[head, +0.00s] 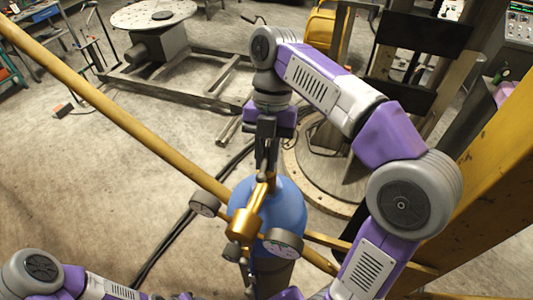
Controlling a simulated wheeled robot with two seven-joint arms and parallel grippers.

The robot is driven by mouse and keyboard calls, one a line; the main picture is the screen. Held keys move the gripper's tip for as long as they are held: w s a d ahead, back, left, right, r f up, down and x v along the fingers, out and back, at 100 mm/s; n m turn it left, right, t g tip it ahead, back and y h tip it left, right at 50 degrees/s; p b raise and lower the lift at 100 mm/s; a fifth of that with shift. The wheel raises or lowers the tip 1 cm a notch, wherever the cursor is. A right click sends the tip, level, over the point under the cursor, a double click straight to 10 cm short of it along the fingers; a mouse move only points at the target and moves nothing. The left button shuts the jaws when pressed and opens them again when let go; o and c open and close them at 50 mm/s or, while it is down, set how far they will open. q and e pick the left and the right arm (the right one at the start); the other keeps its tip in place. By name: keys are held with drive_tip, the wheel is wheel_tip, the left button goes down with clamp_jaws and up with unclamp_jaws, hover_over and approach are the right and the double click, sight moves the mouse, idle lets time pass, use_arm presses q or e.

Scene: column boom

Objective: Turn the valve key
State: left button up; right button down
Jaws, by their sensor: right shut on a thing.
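A blue gas cylinder (287,203) stands at the lower middle in the head view, with a brass valve and regulator (243,222) and two round gauges on it. My right gripper (267,176) points down from above, with its fingers close together on the valve key (271,183) at the top of the valve. The fingers hide most of the key, so its angle is hard to tell. My left arm comes in at the lower left, and its gripper is not clearly visible.
A long yellow bar (110,110) runs diagonally from the upper left to the cylinder. A large yellow beam (485,150) stands at the right. A turntable (153,14) on a metal frame is at the back left. The concrete floor at left is mostly clear.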

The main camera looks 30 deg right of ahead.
drive_tip(key=shift+r, duration=0.1)
idle(0.5)
drive_tip(key=c, duration=1.1)
unclamp_jaws()
